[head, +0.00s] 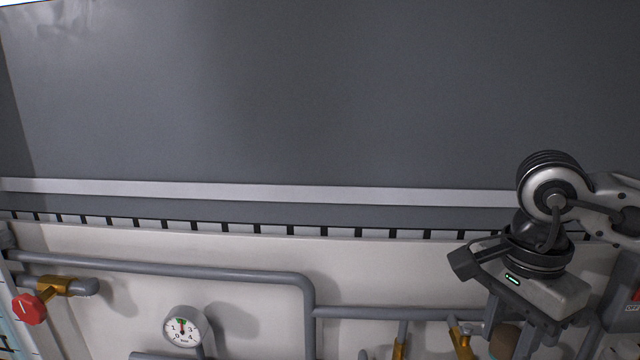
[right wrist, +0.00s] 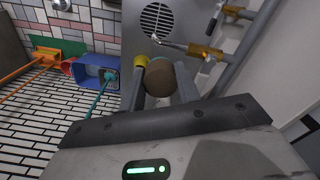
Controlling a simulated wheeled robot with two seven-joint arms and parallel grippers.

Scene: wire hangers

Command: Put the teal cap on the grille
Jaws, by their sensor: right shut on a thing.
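My right gripper (head: 512,342) is at the lower right of the head view, pointing down in front of the pipes. In the right wrist view the gripper (right wrist: 161,88) is shut on a brown rounded thing (right wrist: 160,76), which also shows in the head view (head: 505,339). The round slotted grille (right wrist: 157,20) is on a grey panel beyond the fingertips, apart from the held thing. My left gripper is not in view.
Grey pipes with brass valves (right wrist: 205,51) run beside the grille. A yellow thing (right wrist: 141,61) shows by the left finger. A blue container (right wrist: 92,72) with a teal-handled tool (right wrist: 98,97) stands left. The head view shows a gauge (head: 183,331) and red valve knob (head: 30,308).

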